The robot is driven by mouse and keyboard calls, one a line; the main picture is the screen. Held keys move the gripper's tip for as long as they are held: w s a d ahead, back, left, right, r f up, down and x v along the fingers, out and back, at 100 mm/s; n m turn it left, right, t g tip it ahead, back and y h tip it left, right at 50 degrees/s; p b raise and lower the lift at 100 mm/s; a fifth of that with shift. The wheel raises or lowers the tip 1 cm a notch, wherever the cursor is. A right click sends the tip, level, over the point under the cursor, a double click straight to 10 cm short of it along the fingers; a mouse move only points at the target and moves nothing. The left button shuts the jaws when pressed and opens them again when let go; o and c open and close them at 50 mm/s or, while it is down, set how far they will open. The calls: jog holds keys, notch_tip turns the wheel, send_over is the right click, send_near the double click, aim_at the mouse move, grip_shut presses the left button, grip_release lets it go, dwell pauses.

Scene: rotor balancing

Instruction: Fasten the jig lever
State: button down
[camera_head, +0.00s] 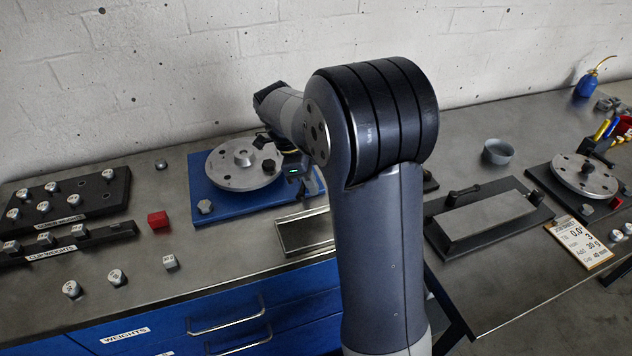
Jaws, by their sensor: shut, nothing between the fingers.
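My gripper (312,187) hangs at the right edge of the blue base plate (203,178), to the right of the grey rotor disc (232,172). It looks shut and empty, though it is small and partly behind my arm. A dark fixture (540,213) with a pale metal plate (488,214) lies right of my arm.
A shallow metal tray (302,232) lies below my gripper. Black weight racks (75,200), a red cube (158,219) and loose weights stand at left. A grey bowl (497,151), a second rotor stand (583,180) and a label card (578,243) are at right. My arm hides the bench middle.

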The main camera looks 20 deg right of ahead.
jog(key=shift+w+a, duration=0.15)
jog(key=shift+a, duration=0.25)
dwell(0.4)
